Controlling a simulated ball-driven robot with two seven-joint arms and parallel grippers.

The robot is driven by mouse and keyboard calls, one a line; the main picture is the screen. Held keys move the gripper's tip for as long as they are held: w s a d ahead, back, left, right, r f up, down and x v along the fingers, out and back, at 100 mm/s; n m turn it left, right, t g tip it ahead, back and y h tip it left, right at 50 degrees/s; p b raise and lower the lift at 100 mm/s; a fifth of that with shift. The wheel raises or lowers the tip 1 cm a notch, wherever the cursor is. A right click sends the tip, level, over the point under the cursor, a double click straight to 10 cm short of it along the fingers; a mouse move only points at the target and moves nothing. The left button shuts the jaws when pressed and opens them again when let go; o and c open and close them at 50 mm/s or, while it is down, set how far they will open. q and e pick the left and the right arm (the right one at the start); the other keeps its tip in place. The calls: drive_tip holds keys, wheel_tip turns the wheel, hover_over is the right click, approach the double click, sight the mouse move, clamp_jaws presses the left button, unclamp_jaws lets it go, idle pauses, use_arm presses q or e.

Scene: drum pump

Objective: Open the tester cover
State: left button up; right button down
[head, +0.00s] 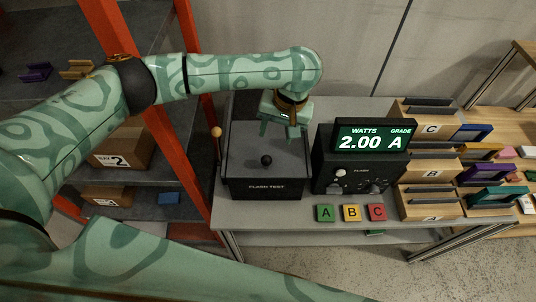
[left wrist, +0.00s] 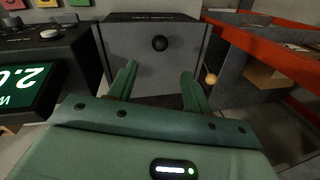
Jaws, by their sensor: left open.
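The tester (head: 265,188) is a dark grey box marked "FLASH TEST" on the grey bench. Its flat cover (head: 245,145) looks shut and carries a round black knob (head: 267,160). In the left wrist view the knob (left wrist: 159,43) shows just beyond the fingertips, between their lines. My left gripper (head: 279,131) is open and empty above the back part of the cover, apart from the knob. Its two fingers also show in the left wrist view (left wrist: 158,72). My right gripper is not in view.
A lever with an orange ball (head: 216,132) stands at the tester's left side, near the orange rack post (head: 190,180). A meter (head: 372,140) reading "2.00 A" stands to the right. Green, yellow and red tiles (head: 351,212) lie in front. Labelled bins (head: 430,170) stand farther right.

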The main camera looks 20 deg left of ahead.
use_arm(q)
drive_tip(key=b, duration=0.2)
hover_over(267, 157)
drive_tip(key=d, duration=0.2)
wheel_tip(267, 157, down, 5)
drive_tip(key=f+b, duration=0.1)
drive_tip(key=f, duration=0.1)
drive_tip(key=a+f, duration=0.1)
drive_tip(key=f, duration=0.2)
drive_tip(key=a+f+b, duration=0.1)
drive_tip(key=f, duration=0.2)
drive_tip(key=shift+b, duration=0.3)
drive_tip(key=shift+a+f, duration=0.15)
drive_tip(key=shift+f, duration=0.35)
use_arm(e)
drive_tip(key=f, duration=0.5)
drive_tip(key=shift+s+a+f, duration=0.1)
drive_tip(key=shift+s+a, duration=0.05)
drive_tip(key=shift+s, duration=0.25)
